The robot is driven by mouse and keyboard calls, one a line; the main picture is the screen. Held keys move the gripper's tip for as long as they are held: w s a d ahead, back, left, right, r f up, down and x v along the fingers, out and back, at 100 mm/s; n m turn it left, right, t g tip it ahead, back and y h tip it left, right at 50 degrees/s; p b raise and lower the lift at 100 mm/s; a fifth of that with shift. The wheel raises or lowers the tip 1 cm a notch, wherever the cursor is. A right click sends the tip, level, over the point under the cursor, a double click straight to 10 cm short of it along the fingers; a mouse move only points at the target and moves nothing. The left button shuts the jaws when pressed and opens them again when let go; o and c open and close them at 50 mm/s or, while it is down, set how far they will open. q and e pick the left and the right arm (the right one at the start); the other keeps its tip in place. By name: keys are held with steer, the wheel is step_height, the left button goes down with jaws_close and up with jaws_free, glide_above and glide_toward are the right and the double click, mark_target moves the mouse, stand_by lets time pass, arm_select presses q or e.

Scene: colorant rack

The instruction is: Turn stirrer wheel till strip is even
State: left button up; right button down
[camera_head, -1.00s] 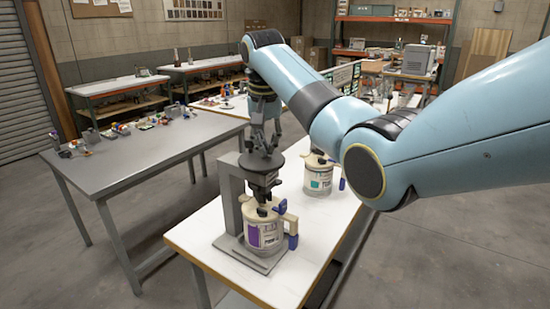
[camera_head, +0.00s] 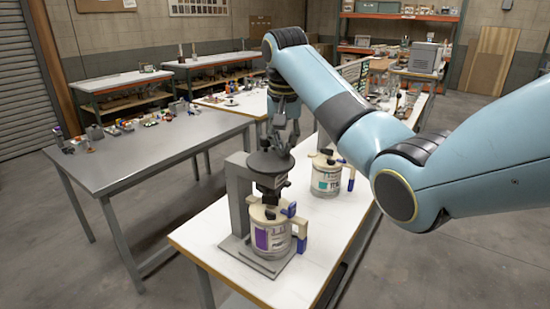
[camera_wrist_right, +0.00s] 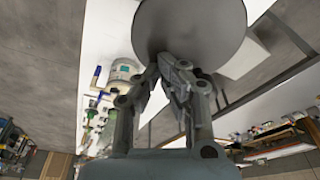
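The stirrer wheel (camera_head: 262,163) is a dark, flat disc on top of a grey stand (camera_head: 238,200) on the white bench. Below it is a cream can (camera_head: 271,238) with a purple label. The disc (camera_wrist_right: 190,28) fills the top middle of the right wrist view. My right gripper (camera_head: 286,150) points down at the wheel's right, far side. In the right wrist view its fingertips (camera_wrist_right: 158,66) are close together at the disc's edge. I see nothing clearly gripped between them. The strip cannot be made out. My left gripper is not in view.
A second can (camera_head: 326,180) with a teal label stands behind the stirrer on the white bench (camera_head: 205,238). A grey table (camera_head: 140,158) with small items stands to the left. Bare floor lies between them and at right.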

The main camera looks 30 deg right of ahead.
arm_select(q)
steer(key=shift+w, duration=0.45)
arm_select(e)
steer(key=shift+w+d+v, duration=0.15)
steer(key=shift+v, duration=0.8)
steer(key=shift+w+d+v, duration=0.15)
steer(key=shift+w+v, duration=0.05)
steer(key=shift+v, duration=0.75)
steer(key=shift+w+d+v, duration=0.15)
steer(key=shift+v, duration=0.8)
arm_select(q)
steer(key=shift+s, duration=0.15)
